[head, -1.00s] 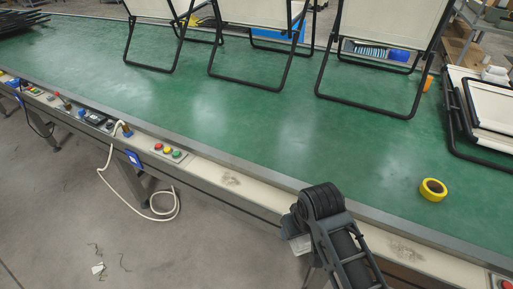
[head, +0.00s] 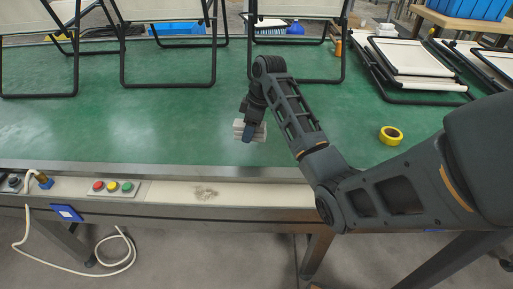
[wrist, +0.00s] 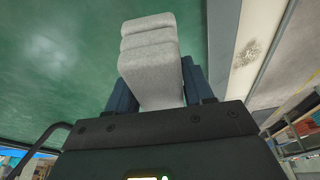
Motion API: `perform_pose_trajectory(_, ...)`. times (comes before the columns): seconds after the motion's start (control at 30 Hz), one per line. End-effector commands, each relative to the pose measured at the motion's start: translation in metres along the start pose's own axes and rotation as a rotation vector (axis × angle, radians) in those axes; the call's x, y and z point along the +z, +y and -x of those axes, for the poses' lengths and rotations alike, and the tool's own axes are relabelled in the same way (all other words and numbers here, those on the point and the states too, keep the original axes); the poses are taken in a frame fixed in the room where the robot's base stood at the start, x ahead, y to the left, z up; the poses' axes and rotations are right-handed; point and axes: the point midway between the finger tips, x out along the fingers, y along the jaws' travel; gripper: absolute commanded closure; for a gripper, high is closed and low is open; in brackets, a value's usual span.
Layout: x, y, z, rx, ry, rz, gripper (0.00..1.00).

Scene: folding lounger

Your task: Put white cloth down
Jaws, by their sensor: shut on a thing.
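The white cloth (head: 259,131) looks like a folded, light grey-white bundle in my gripper, over the green table near its front edge. In the wrist view the cloth (wrist: 150,62) sticks out from between the two dark blue fingers. My gripper (head: 249,132) points down and is shut on the cloth; it also shows in the wrist view (wrist: 158,88). I cannot tell whether the cloth touches the table top. The green table (head: 150,135) is bare around the gripper.
Folding loungers (head: 168,55) with black frames stand along the back. Folded frames (head: 415,62) lie stacked at the right. A yellow tape roll (head: 390,135) lies right of my gripper. A button panel (head: 113,188) sits on the front rail.

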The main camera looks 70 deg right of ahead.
Motion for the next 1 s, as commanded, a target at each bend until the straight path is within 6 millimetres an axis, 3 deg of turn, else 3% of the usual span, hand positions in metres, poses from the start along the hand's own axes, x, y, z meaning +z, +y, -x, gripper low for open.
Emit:
perform_pose_trajectory(0.03, 0.022, 0.023, 0.01, 0.001, 0.0, 0.009, 0.73)
perform_pose_trajectory(0.2, 0.074, 0.066, 0.046, -0.018, 0.0, 0.078, 0.73)
perform_pose_trajectory(0.3, 0.094, 0.079, 0.061, -0.027, 0.0, 0.106, 0.73)
perform_pose_trajectory(0.43, 0.106, 0.086, 0.07, -0.034, -0.001, 0.125, 0.73)
perform_pose_trajectory(0.57, 0.099, 0.084, 0.061, -0.04, -0.002, 0.133, 0.73)
perform_pose_trajectory(1.0, 0.032, 0.061, -0.011, -0.038, -0.002, 0.133, 0.73)
